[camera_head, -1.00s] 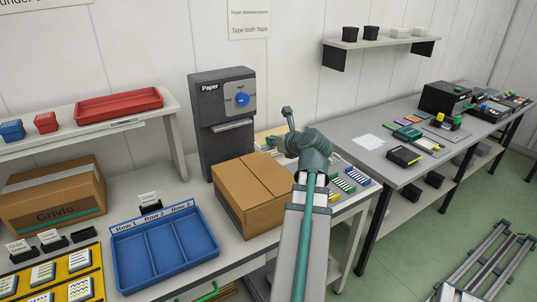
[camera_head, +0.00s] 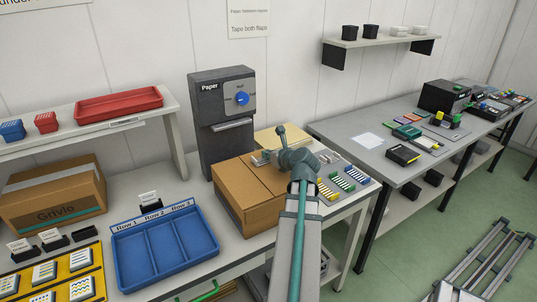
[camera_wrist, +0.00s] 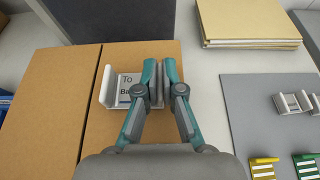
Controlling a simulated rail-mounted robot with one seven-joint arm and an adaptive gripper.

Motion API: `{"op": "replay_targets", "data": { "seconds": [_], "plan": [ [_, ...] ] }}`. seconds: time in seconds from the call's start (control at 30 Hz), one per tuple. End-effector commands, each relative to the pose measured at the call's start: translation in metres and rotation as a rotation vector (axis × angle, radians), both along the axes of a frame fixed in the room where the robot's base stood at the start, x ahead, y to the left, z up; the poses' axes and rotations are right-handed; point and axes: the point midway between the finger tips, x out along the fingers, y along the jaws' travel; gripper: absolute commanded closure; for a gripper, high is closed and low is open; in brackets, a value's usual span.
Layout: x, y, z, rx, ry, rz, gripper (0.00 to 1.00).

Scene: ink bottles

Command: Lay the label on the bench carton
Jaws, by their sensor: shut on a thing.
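The bench carton (camera_head: 247,190) is a brown closed box with a centre seam, in the middle of the bench in the head view. Its top (camera_wrist: 45,95) fills the left half of the wrist view. The label (camera_wrist: 128,84), marked "To Ba…", is a pale square in a light grey holder-like piece with raised sides. My gripper (camera_wrist: 160,68) is shut on the right side of this piece. It appears over the carton's right flap. I cannot tell whether it touches the carton. In the head view my gripper (camera_head: 266,158) is by the carton's top right edge, the label barely visible there.
The dark paper dispenser (camera_head: 224,125) stands behind the carton. A stack of tan folders (camera_wrist: 240,22) lies behind right. A grey mat (camera_wrist: 255,120) with small holders and coloured strips lies right. A blue three-row tray (camera_head: 165,250) is left of the carton.

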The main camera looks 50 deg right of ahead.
Motion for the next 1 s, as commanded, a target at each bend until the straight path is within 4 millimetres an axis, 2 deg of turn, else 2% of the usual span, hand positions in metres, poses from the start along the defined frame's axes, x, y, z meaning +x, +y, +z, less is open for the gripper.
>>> {"op": "replay_targets", "data": {
  "seconds": [0.27,0.3,0.43,0.83,1.0],
  "plan": [
    [0.000,0.000,-0.003,0.001,0.000,0.000,1.00],
    [0.000,0.000,-0.003,0.000,0.000,0.000,0.91],
    [0.000,0.000,-0.003,0.000,0.000,0.000,0.69],
    [0.000,0.000,0.001,-0.001,0.000,0.000,0.69],
    [-0.018,0.008,0.008,-0.001,-0.001,-0.002,0.69]
  ]
}}
